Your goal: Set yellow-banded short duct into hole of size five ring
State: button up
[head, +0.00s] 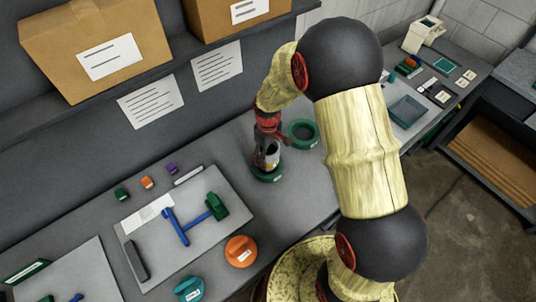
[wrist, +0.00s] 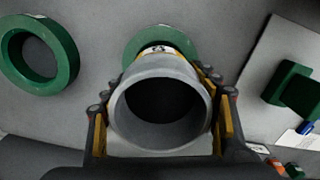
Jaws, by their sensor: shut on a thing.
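A grey, hollow short duct (head: 272,155) is between the fingers of my gripper (head: 266,152), which is shut on it. In the wrist view the duct (wrist: 160,142) shows its open end, with a dark inside. A green ring (head: 267,177) with a white label lies on the bench right under the duct. In the wrist view this ring (wrist: 133,52) shows partly behind the duct. Its hole is hidden, so I cannot tell whether the duct's lower end is above it or inside it. The size number is too small to read.
A second green ring (head: 303,134) lies just behind, to the right. A grey board (head: 160,245) with blue and green parts lies at the left. Orange (head: 241,251) and teal (head: 189,289) round pieces are at the front. Cardboard boxes (head: 95,45) stand on the shelf.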

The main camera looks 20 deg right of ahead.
jog(key=shift+f+b, duration=0.8)
jog(key=shift+f, duration=0.6)
jog(key=o, duration=1.4)
jog(key=shift+r, duration=0.1)
notch_tip(320, 180, up, 12)
jog(key=shift+f, duration=0.1)
